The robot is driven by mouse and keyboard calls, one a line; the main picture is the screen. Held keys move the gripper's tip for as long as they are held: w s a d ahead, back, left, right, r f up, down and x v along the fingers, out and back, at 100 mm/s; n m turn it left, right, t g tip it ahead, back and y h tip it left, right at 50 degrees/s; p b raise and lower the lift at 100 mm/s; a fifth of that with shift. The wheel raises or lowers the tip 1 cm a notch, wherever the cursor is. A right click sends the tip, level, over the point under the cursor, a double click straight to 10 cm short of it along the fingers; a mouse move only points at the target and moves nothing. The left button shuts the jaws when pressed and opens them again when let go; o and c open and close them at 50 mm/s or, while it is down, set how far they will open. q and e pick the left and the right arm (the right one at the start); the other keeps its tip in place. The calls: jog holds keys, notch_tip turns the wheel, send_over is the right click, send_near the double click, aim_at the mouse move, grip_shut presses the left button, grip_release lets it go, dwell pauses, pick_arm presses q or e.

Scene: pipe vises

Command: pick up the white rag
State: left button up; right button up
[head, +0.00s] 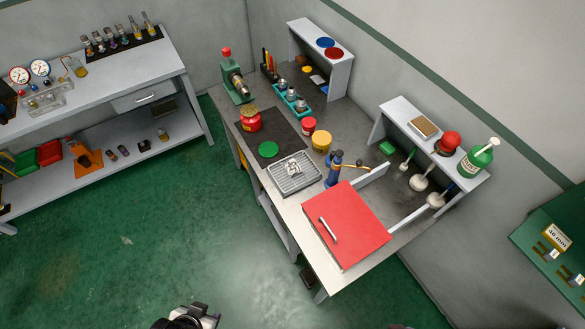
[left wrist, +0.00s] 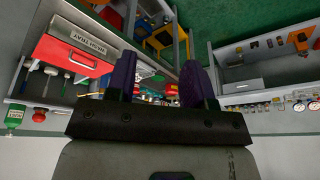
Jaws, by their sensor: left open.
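I cannot make out a white rag for certain in either view. A small whitish-grey item (head: 291,168) lies on the grey ribbed tray (head: 308,178) on the workbench, but it is too small to identify. My left gripper (head: 208,316) shows at the bottom edge of the head view, over the green floor and well away from the bench. In the left wrist view its two purple fingers (left wrist: 157,82) stand apart with nothing visible held between them. My right gripper is not clearly shown.
The workbench (head: 345,270) carries a red-lidded box (head: 345,225), a blue clamp-like tool (head: 335,170), a yellow pot (head: 321,141), a red jar (head: 249,119) and a green vise (head: 235,80). A second bench (head: 100,75) stands left. The floor (head: 150,220) between them is clear.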

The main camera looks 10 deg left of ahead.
pick_arm(q)
jog(key=o, duration=0.7)
jog(key=shift+o, duration=0.5)
jog(key=shift+d, duration=0.15)
